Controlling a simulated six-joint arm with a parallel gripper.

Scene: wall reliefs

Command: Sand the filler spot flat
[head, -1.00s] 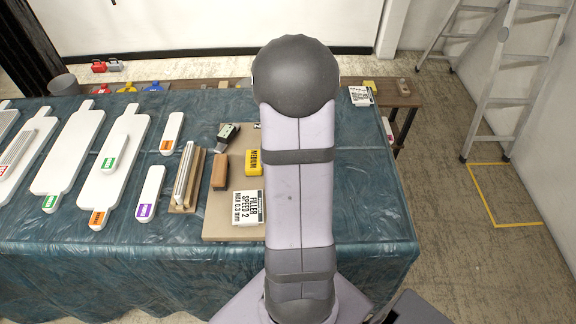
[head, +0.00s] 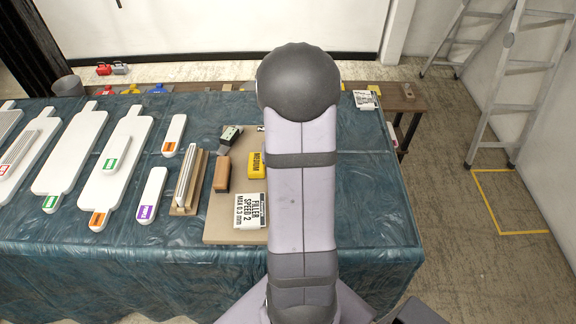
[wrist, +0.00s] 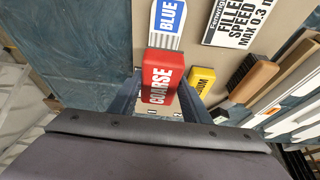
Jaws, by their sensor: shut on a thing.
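My gripper (wrist: 160,92) is shut on a red block marked COARSE (wrist: 161,76), in the wrist view. A blue and white piece marked BLUE (wrist: 167,22) lies just beyond the block; I cannot tell whether they touch. A yellow block marked MEDIUM (wrist: 202,78) lies to the right, and it also shows in the head view (head: 255,164). A white card about filler speed (wrist: 240,20) lies on the tan board (head: 222,230); the head view shows it too (head: 249,211). My arm hides the gripper and red block in the head view. I cannot make out a filler spot.
A brown-backed brush (wrist: 253,80) lies right of the yellow block in the wrist view. In the head view, a wooden rack (head: 187,182) and several white panels (head: 70,160) lie left on the covered table (head: 360,200). A ladder (head: 510,100) stands at the right.

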